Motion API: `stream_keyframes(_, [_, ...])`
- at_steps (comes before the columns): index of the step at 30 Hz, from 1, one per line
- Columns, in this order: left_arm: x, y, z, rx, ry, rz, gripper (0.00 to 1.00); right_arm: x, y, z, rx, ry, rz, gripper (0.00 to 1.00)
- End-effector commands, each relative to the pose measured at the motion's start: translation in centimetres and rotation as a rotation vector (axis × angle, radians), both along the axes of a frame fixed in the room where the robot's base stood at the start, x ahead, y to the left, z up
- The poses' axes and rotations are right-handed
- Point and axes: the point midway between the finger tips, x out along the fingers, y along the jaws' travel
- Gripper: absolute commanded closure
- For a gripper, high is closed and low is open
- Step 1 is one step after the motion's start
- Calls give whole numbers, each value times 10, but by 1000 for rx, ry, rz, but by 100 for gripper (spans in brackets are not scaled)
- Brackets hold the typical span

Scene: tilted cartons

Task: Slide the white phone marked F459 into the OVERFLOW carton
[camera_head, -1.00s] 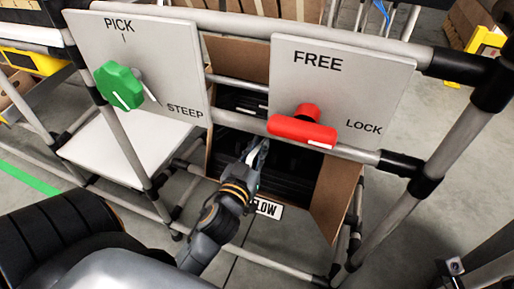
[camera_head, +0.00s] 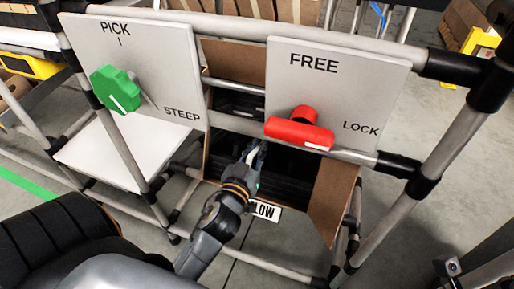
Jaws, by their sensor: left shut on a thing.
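The carton (camera_head: 334,196) is an open brown box on the rack, behind the two sign panels. A white label (camera_head: 266,212) on its front edge shows only "LOW"; my left arm hides the rest. Dark slots or dividers (camera_head: 285,170) fill its inside. My left gripper (camera_head: 254,152) reaches over the carton's front edge into its opening. It is shut on a thin thing that I can barely make out; no F459 marking is readable. My right gripper is not in view.
A panel marked PICK and STEEP with a green knob (camera_head: 117,90) hangs upper left. A panel marked FREE and LOCK with a red handle (camera_head: 299,132) hangs above the carton's right part. A rack bar crosses above the gripper. A white shelf (camera_head: 125,150) lies left.

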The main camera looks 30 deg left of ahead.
Motion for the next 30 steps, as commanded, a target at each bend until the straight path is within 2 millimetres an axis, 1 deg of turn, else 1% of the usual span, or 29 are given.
stream_keyframes(18, [19,5,-8,0,0,2,100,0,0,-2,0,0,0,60])
stream_keyframes(30, [20,5,-8,1,0,2,100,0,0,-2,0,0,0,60])
